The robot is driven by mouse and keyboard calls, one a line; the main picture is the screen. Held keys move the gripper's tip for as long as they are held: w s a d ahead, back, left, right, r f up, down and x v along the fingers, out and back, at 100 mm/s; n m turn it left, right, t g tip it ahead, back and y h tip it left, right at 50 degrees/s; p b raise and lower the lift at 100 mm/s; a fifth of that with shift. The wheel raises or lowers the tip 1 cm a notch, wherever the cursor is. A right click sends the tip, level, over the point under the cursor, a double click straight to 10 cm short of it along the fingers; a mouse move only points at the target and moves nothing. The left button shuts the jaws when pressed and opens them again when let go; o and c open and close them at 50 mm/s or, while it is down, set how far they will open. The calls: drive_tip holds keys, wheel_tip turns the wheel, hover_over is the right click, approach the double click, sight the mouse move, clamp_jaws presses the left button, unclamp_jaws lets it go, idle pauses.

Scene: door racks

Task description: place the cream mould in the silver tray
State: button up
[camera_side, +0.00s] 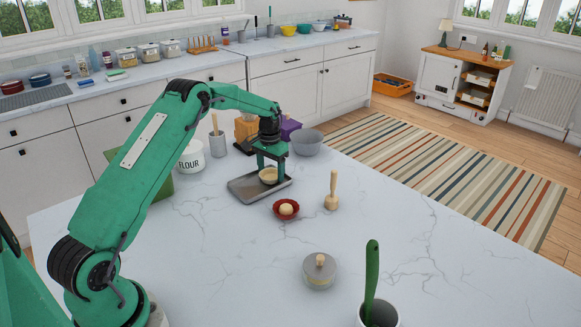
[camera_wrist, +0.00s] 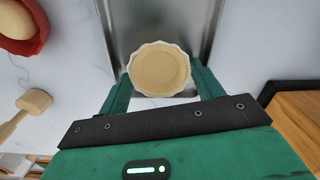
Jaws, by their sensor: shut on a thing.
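The cream mould (camera_side: 268,176) is a small round fluted dish between the fingers of my gripper (camera_side: 270,174). In the wrist view the cream mould (camera_wrist: 159,68) sits between the two green fingertips of my gripper (camera_wrist: 159,84), which are shut on its sides. The silver tray (camera_side: 246,190) is a shallow rectangular metal tray on the worktop. In the wrist view the silver tray (camera_wrist: 205,25) lies below the mould. The mould is over the tray; I cannot tell whether it touches the tray floor.
A red dish (camera_side: 286,209) with a pale round thing stands just in front of the tray. A wooden pestle-like tool (camera_side: 332,192), a lidded jar (camera_side: 319,271) and a pot with a green handle (camera_side: 376,313) stand nearby. A flour tub (camera_side: 190,158) and grey bowl (camera_side: 307,143) are behind.

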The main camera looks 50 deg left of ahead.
sight(271, 177)
drive_tip(key=o, duration=0.8)
wheel_tip(271, 177, up, 12)
drive_tip(key=shift+r, duration=0.15)
idle(0.7)
